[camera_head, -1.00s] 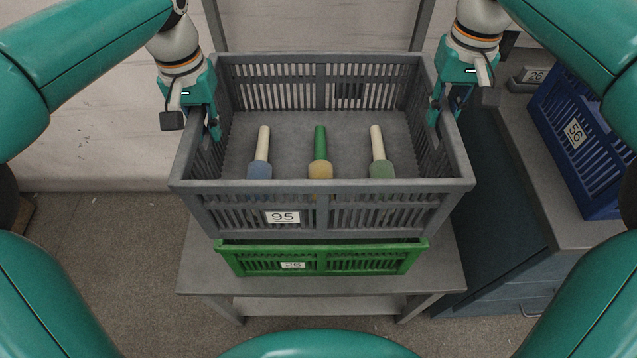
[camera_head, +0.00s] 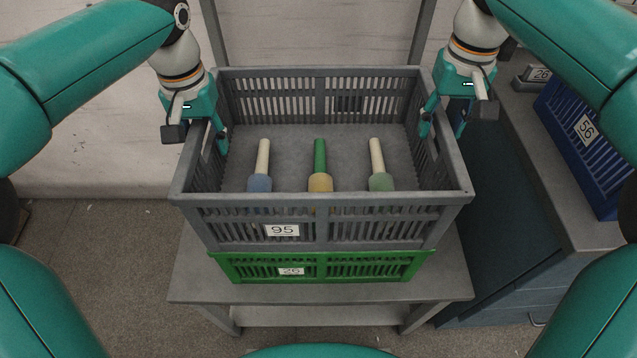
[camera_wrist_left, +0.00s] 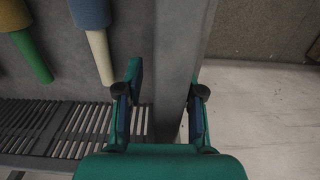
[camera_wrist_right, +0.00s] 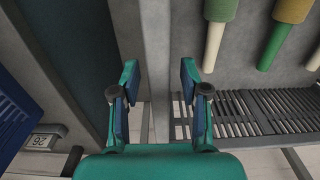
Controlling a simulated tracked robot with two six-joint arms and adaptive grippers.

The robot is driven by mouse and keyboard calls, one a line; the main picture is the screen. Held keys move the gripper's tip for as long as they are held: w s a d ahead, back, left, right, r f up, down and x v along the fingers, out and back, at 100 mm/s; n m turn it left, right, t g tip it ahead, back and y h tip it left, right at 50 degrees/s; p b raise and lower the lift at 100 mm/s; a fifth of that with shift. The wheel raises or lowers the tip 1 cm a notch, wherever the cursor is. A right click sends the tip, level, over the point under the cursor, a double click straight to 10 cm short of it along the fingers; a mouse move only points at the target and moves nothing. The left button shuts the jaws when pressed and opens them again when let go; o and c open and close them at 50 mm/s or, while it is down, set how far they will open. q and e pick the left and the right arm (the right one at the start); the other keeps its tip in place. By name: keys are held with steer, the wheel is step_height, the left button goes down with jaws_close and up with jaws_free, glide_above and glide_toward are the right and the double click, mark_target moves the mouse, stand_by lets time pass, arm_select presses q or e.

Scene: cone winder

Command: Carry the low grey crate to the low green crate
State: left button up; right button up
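The grey crate (camera_head: 345,229), labelled 95, sits level on top of the green crate (camera_head: 345,267), labelled 26, with no clear gap between them at the front. The grey crate covers the green crate's inside. My left gripper (camera_head: 208,135) straddles the grey crate's left wall, one finger inside and one outside. Its fingers (camera_wrist_left: 165,95) stand apart from the wall, open. My right gripper (camera_head: 442,128) straddles the right wall the same way. In the right wrist view its fingers (camera_wrist_right: 158,90) are also open, with room beside the wall.
The crates are on a grey table (camera_head: 205,285). A blue crate (camera_head: 600,150), labelled 56, stands on a counter at the right. A pale wall is behind.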

arm_select(q)
step_height(320, 180, up, 12)
steer(key=shift+w+f, duration=0.1)
steer(key=shift+f, duration=0.1)
arm_select(e)
steer(key=shift+d, duration=0.1)
arm_select(q)
steer(key=shift+r, duration=0.1)
arm_select(e)
steer(key=shift+r, duration=0.45)
step_height(320, 180, up, 6)
steer(key=shift+w+r, duration=0.1)
steer(key=shift+r, duration=0.15)
stand_by(0.6)
